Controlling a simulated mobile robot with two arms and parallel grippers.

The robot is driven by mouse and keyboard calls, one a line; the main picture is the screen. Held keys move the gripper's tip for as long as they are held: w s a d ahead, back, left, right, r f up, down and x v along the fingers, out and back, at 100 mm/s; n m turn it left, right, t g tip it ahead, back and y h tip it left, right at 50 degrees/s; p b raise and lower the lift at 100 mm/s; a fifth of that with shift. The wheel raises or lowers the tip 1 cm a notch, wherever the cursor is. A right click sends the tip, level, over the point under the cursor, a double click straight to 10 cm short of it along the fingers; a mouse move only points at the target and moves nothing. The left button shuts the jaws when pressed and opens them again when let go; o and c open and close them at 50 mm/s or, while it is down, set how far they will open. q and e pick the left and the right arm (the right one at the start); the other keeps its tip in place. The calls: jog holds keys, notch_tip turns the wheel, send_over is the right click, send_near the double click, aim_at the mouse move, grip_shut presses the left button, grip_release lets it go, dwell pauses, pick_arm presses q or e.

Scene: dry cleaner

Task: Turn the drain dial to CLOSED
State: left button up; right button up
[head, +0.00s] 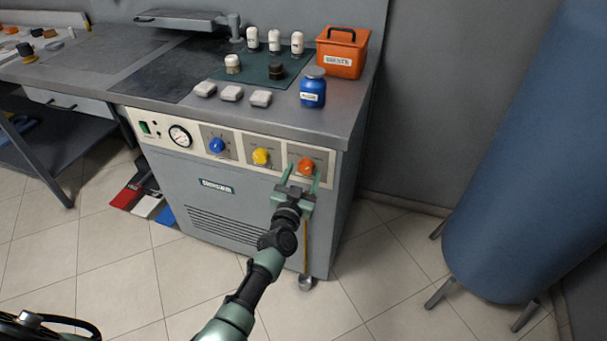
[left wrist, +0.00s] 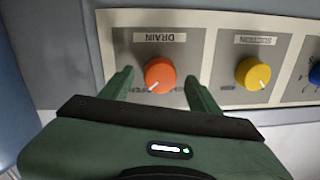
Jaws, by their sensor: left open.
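The orange drain dial (head: 306,166) is at the right end of the machine's front panel. In the left wrist view the dial (left wrist: 160,75) sits under an upside-down DRAIN label (left wrist: 160,37), and its white pointer points to the lower left of that picture. Lettering beside the pointer is partly covered by my finger; CLOSED is not readable. My left gripper (head: 303,179) is open, its green fingers (left wrist: 158,84) one on each side of the dial. Whether they touch it, I cannot tell. My right gripper is not in view.
A yellow suction dial (head: 262,157), a blue dial (head: 217,146) and a gauge (head: 180,136) share the panel. A blue jar (head: 313,88) and an orange box (head: 341,52) stand on the worktop above. A large blue padded form (head: 520,160) stands right; floor between is clear.

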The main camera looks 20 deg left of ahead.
pick_arm(q)
jog(key=shift+w, duration=0.35)
grip_shut()
